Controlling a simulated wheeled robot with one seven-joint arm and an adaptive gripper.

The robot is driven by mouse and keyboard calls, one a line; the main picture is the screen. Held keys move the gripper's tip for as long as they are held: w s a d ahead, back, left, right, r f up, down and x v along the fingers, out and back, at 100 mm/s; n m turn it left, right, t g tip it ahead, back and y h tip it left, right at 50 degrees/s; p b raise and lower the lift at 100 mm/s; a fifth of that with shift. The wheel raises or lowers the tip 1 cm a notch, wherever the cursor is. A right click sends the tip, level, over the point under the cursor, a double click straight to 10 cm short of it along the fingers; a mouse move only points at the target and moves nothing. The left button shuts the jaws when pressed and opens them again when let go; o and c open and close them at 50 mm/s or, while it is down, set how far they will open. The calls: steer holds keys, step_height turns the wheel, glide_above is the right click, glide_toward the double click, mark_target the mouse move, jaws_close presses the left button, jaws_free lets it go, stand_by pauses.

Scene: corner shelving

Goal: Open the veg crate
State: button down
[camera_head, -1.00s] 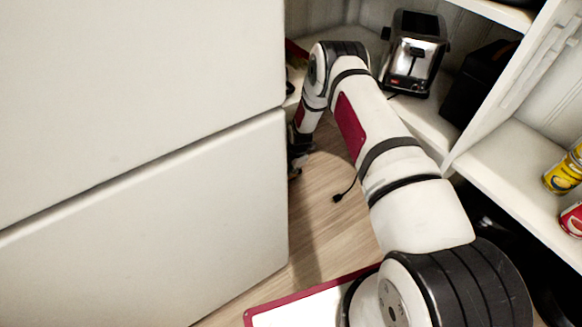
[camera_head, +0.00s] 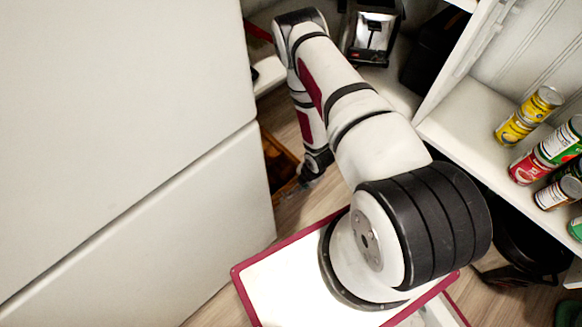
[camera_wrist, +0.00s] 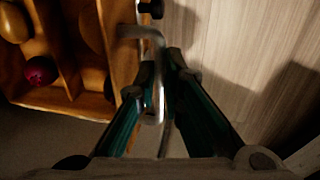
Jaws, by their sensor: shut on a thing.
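The veg crate (camera_wrist: 112,104) is an orange-brown wooden box with compartments, at the upper left of the wrist view. It holds a dark red round vegetable (camera_wrist: 41,71) and a tan one (camera_wrist: 14,22). A curved metal handle (camera_wrist: 140,32) stands out from its side. My gripper (camera_wrist: 162,85) is shut on this handle, its two fingers on either side of the metal. In the head view, part of the crate (camera_head: 278,160) shows beyond the white cabinet's edge, and my gripper (camera_head: 314,165) is low beside it. The rest of the crate is hidden behind the cabinet.
A large white cabinet (camera_head: 110,130) fills the left. A toaster (camera_head: 372,35) stands on the back shelf. Several cans (camera_head: 530,115) stand on the right shelf (camera_head: 465,125), with a dark pan (camera_head: 530,240) below. The wooden floor (camera_head: 205,304) shows between.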

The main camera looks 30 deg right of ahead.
steer(key=shift+s+d+p, duration=0.15)
steer(key=shift+s+d, duration=0.1)
steer(key=shift+s, duration=0.6)
steer(key=shift+s+d+p, duration=0.15)
steer(key=shift+s+d, duration=0.1)
steer(key=shift+s, duration=0.6)
steer(key=c, duration=1.7)
jaws_free()
steer(key=r, duration=0.4)
steer(key=s+r, duration=0.1)
steer(key=r, duration=0.2)
steer(key=s+r, duration=0.1)
steer(key=r, duration=0.3)
steer(key=shift+s+d+r, duration=0.15)
steer(key=shift+d+r, duration=0.15)
steer(key=shift+r, duration=0.05)
